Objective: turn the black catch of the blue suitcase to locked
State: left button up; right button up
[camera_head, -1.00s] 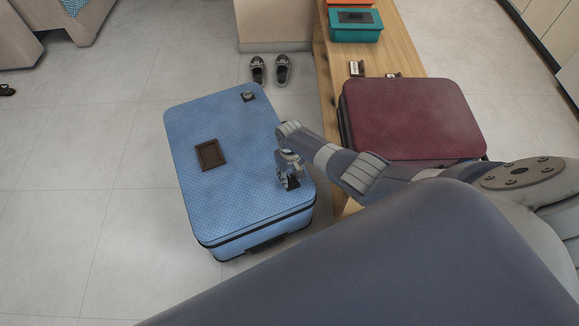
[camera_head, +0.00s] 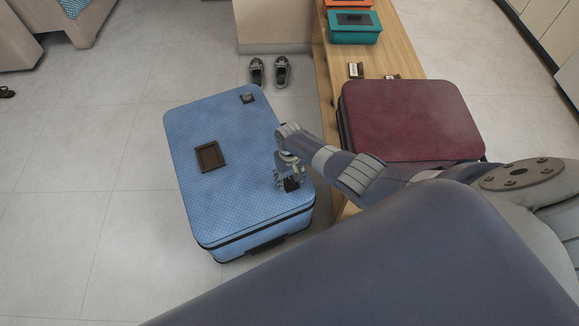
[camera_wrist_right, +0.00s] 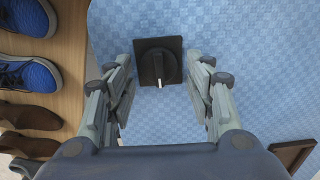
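The blue suitcase (camera_head: 235,190) lies flat on the floor. Its black catch (camera_wrist_right: 158,60) is a square plate with a round knob, and a white mark on the knob points to the bottom of the right wrist view. My right gripper (camera_head: 289,180) is over the suitcase's right edge and mostly hides the catch in the head view. In the right wrist view my right gripper (camera_wrist_right: 160,72) is open, with one finger on each side of the catch and gaps between. My left gripper is not in view.
A brown frame (camera_head: 209,156) and a small dark fitting (camera_head: 248,97) are on the suitcase lid. A wooden bench (camera_head: 400,55) to the right holds a maroon suitcase (camera_head: 410,115) and a teal box (camera_head: 355,31). Grey shoes (camera_head: 270,71) stand behind.

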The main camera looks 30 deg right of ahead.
aim_at(289, 179)
jog(key=shift+r, duration=0.15)
notch_tip(289, 179, up, 12)
dwell(0.8)
dwell(0.4)
